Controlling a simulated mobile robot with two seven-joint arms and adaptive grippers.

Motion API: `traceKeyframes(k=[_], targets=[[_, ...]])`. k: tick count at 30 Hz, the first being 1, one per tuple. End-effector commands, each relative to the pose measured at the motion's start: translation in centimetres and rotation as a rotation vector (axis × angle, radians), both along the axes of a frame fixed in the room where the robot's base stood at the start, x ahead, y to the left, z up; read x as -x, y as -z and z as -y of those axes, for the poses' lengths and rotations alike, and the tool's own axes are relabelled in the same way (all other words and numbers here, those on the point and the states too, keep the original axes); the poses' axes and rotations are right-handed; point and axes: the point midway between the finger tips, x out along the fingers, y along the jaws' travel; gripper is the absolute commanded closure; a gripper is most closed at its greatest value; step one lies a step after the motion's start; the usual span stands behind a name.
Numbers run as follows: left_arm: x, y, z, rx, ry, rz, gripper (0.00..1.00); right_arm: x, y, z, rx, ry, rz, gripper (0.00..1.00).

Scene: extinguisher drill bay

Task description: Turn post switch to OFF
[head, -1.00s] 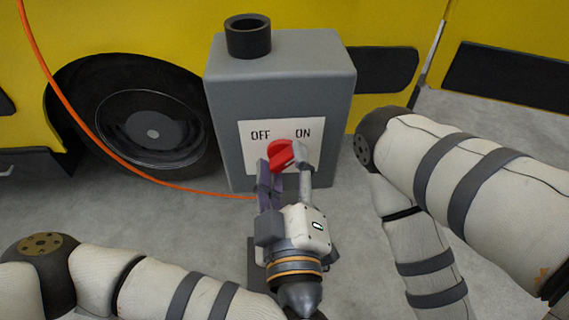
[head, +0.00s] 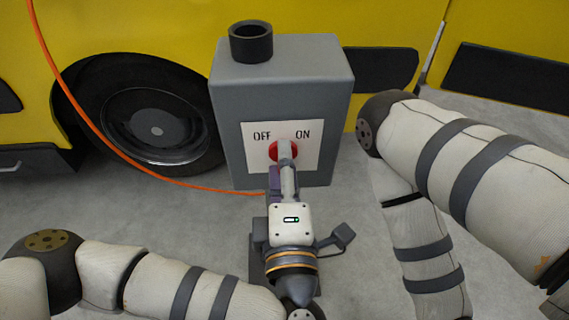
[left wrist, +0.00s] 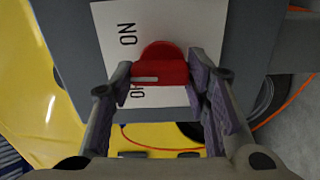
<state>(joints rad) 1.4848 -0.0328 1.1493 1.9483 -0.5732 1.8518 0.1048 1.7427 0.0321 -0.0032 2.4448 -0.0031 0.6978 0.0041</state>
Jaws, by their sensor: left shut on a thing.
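The grey switch post (head: 281,85) stands before me, with a white OFF/ON plate (head: 260,142) on its front face. The red switch knob (head: 275,151) sits below and between the two words. My left gripper (head: 286,160) is in front of it and hides part of it. In the left wrist view the red knob (left wrist: 160,70) is between the two fingers, which are shut on it. A white mark shows on its handle, between ON and the partly hidden OFF; I cannot tell exactly where it points. My right arm is at the right; its gripper is out of view.
A black round socket (head: 251,42) stands on top of the post. A yellow vehicle (head: 180,38) with a dark wheel (head: 150,122) is close behind. An orange hose (head: 107,150) runs down past the wheel to the post. Grey floor is free between my arms.

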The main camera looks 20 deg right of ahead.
Motion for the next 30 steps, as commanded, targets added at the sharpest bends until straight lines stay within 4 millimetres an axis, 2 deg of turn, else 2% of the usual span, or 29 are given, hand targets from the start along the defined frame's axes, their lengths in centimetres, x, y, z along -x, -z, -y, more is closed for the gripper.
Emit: traceKeyframes(k=[18, 30], targets=[[-0.2, 0.0, -0.2, 0.545, -0.004, -0.150, 0.85, 1.1, 1.4, 0.0, 0.000, -0.001, -0.034, 1.00], [-0.2, -0.1, -0.2, 0.760, -0.002, -0.210, 0.85, 1.7, 2.3, 0.0, 0.000, -0.003, -0.053, 1.00]])
